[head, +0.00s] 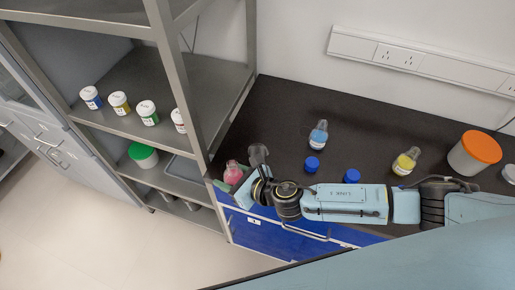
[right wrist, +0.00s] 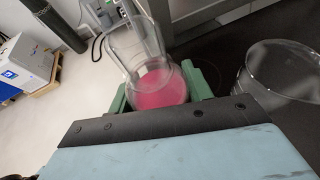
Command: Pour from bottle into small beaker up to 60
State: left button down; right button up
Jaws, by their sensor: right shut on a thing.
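A clear bottle with pink liquid (head: 232,174) is at the left end of the dark bench in the head view. My right gripper (head: 238,182) is shut on it. In the right wrist view the green fingers sit on both sides of the bottle (right wrist: 160,84), whose open neck points up and away; the pink liquid lies low inside. An empty-looking clear glass beaker (head: 258,153) stands on the bench just right of the bottle, apart from it; the beaker also shows in the right wrist view (right wrist: 284,70). Its markings are unreadable. My left gripper is out of view.
A blue-liquid bottle (head: 319,134), a yellow-liquid bottle (head: 405,161), blue caps (head: 312,163) and an orange-lidded jar (head: 474,153) stand on the bench (head: 290,100). A metal shelf (head: 182,85) with several jars rises close to the left of the bottle. The back of the bench is clear.

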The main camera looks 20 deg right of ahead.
aim_at(240, 171)
jog(key=shift+w+d+r+m+g+y+b, duration=0.2)
jog(key=shift+r+m+y+b, duration=0.1)
jog(key=shift+r+m, duration=0.35)
jog(key=shift+w+d+r+m+g+y+b, duration=0.1)
jog(key=shift+d+r+m+y+b, duration=0.15)
jog(key=shift+r+m, duration=0.4)
jog(key=shift+w+d+r+m+g+y+b, duration=0.15)
jog(key=shift+r+m+y+b, duration=0.15)
jog(key=shift+r, duration=0.35)
jog(key=shift+w+d+r+m+g+y+b, duration=0.1)
jog(key=shift+r+m+y+b, duration=0.15)
jog(key=shift+r+m, duration=0.3)
jog(key=shift+w+d+r+m+g+y+b, duration=0.15)
jog(key=shift+r+m+y+b, duration=0.15)
jog(key=shift+r, duration=0.5)
jog(key=shift+s+m+y+b, duration=0.1)
jog(key=shift+m+y+b, duration=0.2)
jog(key=shift+m+b, duration=0.4)
jog(key=shift+r, duration=0.1)
jog(key=shift+s+a+m+y+b, duration=0.25)
jog(key=shift+m+y+b, duration=0.35)
jog(key=shift+b, duration=0.65)
jog(key=shift+a+r+m+y+b, duration=0.25)
jog(key=shift+r+m+b, duration=0.25)
jog(key=shift+m, duration=0.25)
dwell(0.9)
jog(key=shift+f, duration=0.15)
